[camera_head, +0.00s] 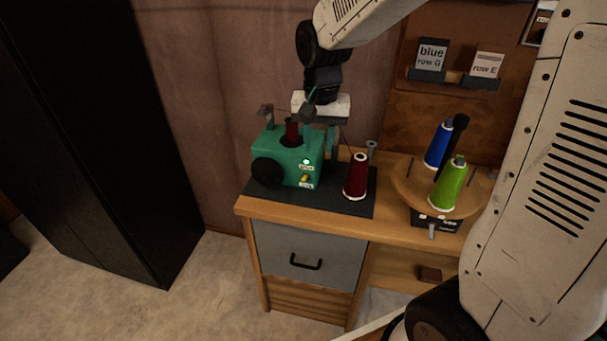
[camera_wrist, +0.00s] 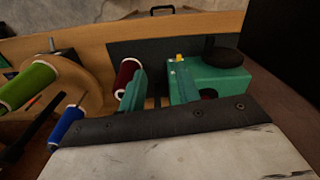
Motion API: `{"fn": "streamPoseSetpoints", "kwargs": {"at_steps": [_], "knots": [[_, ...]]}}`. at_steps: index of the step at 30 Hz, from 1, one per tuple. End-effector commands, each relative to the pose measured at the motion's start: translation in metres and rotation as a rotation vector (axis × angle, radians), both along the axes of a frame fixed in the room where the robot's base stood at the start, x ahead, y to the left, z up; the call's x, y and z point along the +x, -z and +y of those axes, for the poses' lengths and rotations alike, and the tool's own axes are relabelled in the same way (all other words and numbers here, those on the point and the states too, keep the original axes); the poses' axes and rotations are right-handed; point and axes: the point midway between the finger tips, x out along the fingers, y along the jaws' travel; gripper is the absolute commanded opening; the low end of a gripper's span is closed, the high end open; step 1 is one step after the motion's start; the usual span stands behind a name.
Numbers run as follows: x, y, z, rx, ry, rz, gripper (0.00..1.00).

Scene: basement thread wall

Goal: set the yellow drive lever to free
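The yellow drive lever (camera_head: 305,178) is a small knob on the front of the green winding machine (camera_head: 275,150), between two small white labels too blurred to read surely. A green light glows above it. In the wrist view the lever (camera_wrist: 179,58) shows as a yellow spot at the machine's edge. My gripper (camera_head: 325,145) points down above and behind the machine's right side, clear of the lever. In the wrist view its two green fingers (camera_wrist: 158,88) stand apart with nothing seen between them. One finger partly blends with the machine. I cannot tell the lever's setting.
A dark red spool (camera_head: 356,176) stands on the dark mat (camera_head: 335,203) right of the machine. Blue (camera_head: 439,144) and green (camera_head: 449,184) spools stand on a round wooden holder (camera_head: 405,190) further right. A black cabinet (camera_head: 90,130) stands left. The floor in front is clear.

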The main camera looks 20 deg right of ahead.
Motion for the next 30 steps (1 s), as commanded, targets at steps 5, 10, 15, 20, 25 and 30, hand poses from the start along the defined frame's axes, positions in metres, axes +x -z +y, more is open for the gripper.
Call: {"fn": "streamPoseSetpoints", "kwargs": {"at_steps": [5, 10, 15, 20, 25, 30], "knots": [[0.045, 0.046, 0.006, 0.001, 0.095, 0.023, 0.33], [0.062, 0.067, 0.009, 0.001, 0.14, 0.027, 0.33], [0.064, 0.085, 0.01, 0.001, 0.147, 0.03, 0.33], [0.063, 0.111, 0.01, 0.001, 0.146, 0.032, 0.33], [0.063, 0.134, 0.01, 0.001, 0.146, 0.03, 0.33], [0.064, 0.145, 0.01, 0.002, 0.145, 0.028, 0.33]]}}
